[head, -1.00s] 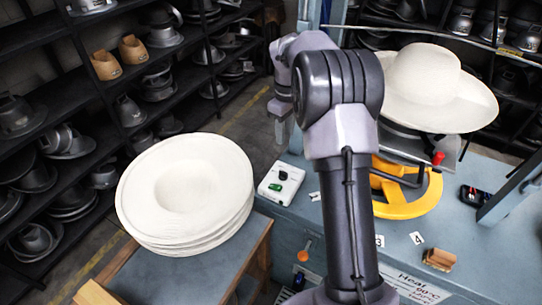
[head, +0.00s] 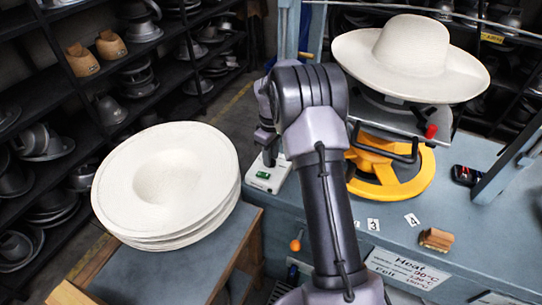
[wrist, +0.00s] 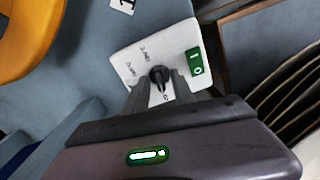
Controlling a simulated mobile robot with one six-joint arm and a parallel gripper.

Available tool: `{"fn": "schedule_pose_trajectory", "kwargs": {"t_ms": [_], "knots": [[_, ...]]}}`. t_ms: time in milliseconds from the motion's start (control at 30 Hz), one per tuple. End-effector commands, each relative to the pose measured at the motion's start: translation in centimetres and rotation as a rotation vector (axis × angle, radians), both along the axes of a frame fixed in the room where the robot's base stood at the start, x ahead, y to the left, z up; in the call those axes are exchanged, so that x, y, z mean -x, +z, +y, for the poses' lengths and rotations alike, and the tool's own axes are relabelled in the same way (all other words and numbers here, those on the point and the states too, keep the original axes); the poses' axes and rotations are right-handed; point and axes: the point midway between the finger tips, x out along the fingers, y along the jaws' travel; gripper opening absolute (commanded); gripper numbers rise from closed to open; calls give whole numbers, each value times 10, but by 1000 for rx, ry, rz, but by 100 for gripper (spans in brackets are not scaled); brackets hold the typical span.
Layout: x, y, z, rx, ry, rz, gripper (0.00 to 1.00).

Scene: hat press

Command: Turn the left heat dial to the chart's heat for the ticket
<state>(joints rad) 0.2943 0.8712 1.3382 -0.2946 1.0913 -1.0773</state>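The heat dial (wrist: 158,76) is a black knob on a white control box (wrist: 122,66), with small temperature marks too blurred to read surely. The box also shows in the head view (head: 279,178), partly behind my arm. My gripper (wrist: 160,88) reaches over the box with its fingers apart, one on each side of the dial. Whether they touch it I cannot tell. In the head view my gripper (head: 266,150) is at the box. The heat chart (head: 405,270) lies on the bench front, listing temperatures in rows. I make out no ticket.
A green rocker switch (wrist: 195,62) sits on the box beside the dial. A stack of white hat blanks (head: 165,185) stands on a side table at left. A white hat (head: 410,55) sits on the press above a yellow ring (head: 400,180). A wooden block (head: 436,239) lies on the bench.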

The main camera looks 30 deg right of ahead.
Motion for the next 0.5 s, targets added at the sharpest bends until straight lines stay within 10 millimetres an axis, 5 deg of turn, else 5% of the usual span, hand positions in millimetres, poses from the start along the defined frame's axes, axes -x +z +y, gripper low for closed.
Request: {"fn": "schedule_pose_trajectory", "kwargs": {"t_ms": [133, 500], "knots": [[0, 0, 0, 0, 0, 0, 0], [0, 1, 0, 0, -21, 0, 0]]}}
